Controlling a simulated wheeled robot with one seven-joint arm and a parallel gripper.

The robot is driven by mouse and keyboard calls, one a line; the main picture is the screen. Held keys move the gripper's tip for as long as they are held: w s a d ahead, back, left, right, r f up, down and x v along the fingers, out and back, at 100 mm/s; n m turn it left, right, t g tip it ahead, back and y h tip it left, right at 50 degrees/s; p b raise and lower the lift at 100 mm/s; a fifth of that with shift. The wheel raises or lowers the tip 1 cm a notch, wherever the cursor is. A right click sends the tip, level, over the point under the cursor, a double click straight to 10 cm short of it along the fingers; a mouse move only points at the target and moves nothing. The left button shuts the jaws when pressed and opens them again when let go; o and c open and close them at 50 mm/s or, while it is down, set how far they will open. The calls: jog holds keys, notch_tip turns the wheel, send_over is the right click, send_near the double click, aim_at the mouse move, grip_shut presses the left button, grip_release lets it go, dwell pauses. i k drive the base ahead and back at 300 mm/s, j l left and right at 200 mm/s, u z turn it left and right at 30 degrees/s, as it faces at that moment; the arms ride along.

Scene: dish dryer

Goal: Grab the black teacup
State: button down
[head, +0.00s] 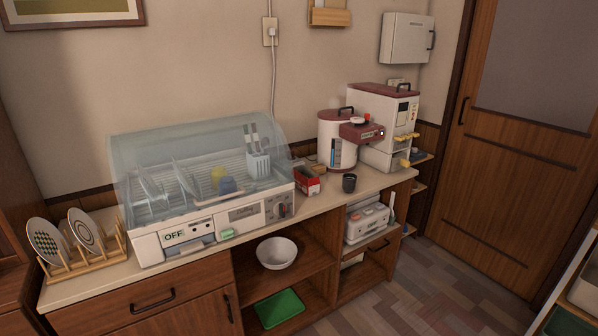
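The black teacup (349,183) stands upright on the counter near its front edge, to the right of the dish dryer and in front of the white and dark-red hot water pot. It looks small, dark and handleless, and nothing covers it in the head view. My gripper is not in view.
The dish dryer (256,217) with a clear cover holds plates and cups. A red box (307,183) sits left of the teacup; the hot water pot (336,150) and a white machine (378,130) stand behind. A plate rack (83,262) is at the left. The floor (420,285) in front is clear.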

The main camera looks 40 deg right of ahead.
aim_at(349, 181)
jog(key=z, duration=1.15)
